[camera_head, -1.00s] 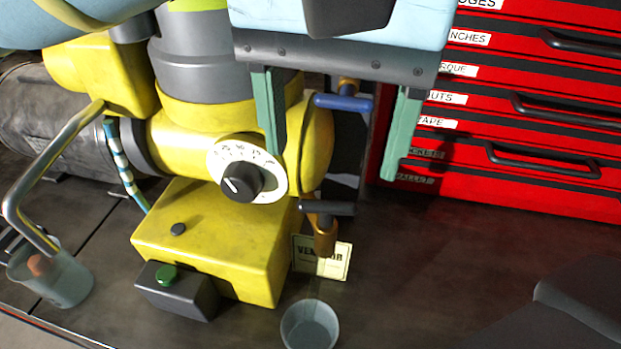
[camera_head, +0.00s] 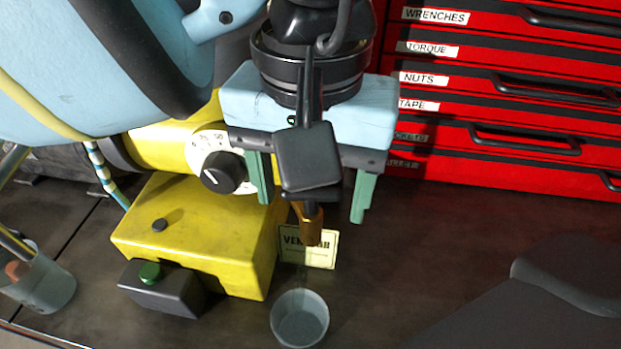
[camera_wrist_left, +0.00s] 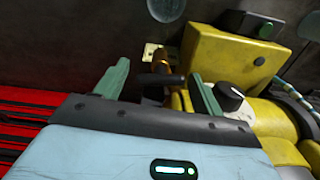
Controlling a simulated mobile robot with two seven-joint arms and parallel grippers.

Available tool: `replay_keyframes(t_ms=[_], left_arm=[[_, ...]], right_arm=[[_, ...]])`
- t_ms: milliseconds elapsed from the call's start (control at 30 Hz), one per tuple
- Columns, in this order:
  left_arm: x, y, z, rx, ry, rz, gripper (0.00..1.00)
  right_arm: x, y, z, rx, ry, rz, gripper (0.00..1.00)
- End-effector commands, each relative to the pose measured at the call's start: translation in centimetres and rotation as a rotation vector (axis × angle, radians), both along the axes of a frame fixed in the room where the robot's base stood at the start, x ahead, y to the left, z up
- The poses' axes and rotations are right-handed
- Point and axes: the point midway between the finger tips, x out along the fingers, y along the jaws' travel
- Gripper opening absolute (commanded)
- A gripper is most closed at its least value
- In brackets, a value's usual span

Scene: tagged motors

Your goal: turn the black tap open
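The black tap has a dark bar handle (camera_wrist_left: 160,79) on a brass body and spout (camera_head: 312,228). In the head view its handle is mostly hidden behind the black block on my left wrist. My left gripper (camera_head: 311,207) is open, with one green finger on each side of the tap. In the left wrist view the gripper (camera_wrist_left: 160,70) has the handle between its fingers, with gaps on both sides. Contact is not visible. My right gripper is not in view.
The yellow machine (camera_head: 190,235) with a black dial (camera_head: 222,172) stands close left of the gripper. A cup (camera_head: 300,320) stands below the spout, and a label card (camera_head: 318,248) is behind it. A red drawer cabinet (camera_head: 480,115) is at the back right.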

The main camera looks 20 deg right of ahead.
Motion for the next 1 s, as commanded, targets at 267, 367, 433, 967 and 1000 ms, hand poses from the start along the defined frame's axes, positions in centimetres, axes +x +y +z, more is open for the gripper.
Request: replay_keyframes(t_ms=[267,367,433,967,1000], left_arm=[[0.0,0.0,0.0,0.0,0.0,0.001,0.32],[0.0,0.0,0.0,-0.001,0.001,0.001,0.28],[0.0,0.0,0.1,-0.001,0.001,0.005,0.28],[0.0,0.0,0.2,-0.003,0.0,0.29,0.28],[0.0,0.0,0.2,-0.003,0.0,0.328,0.28]], right_arm=[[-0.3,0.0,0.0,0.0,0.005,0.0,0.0],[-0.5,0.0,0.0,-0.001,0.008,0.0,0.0],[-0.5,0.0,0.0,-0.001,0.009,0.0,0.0],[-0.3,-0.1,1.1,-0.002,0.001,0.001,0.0],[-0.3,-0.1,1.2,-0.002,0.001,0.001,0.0]])
